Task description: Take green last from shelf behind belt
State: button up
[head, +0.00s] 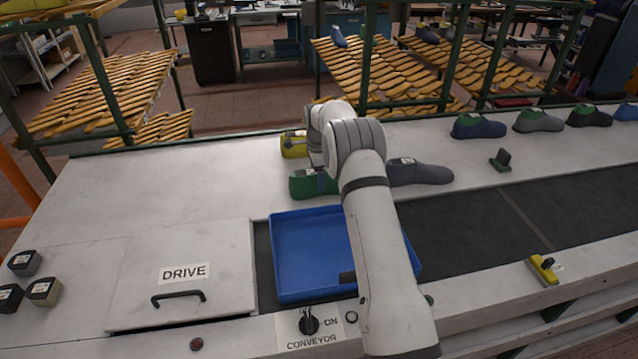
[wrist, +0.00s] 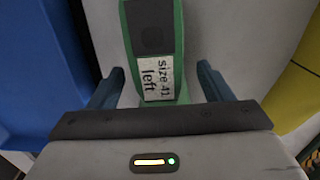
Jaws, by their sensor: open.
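The green last (head: 303,186) lies on the pale ledge behind the belt, just beyond the blue tray. In the wrist view the green last (wrist: 181,45) carries a white label reading "size 41 left" and a dark patch on top. In the head view my arm hides part of the last and most of the gripper (head: 322,178).
A yellow last (head: 293,150) lies close behind the green one, and a grey last (head: 425,174) to its right. The blue tray (head: 283,292) sits on the belt (head: 470,225) in front. Several more lasts stand farther right. The ledge to the left is clear.

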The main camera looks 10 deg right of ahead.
jog(key=shift+c, duration=0.3)
jog(key=c, duration=1.3)
jog(key=shift+w+r, duration=0.1)
jog(key=shift+c, duration=0.9)
jog(key=shift+r, duration=0.1)
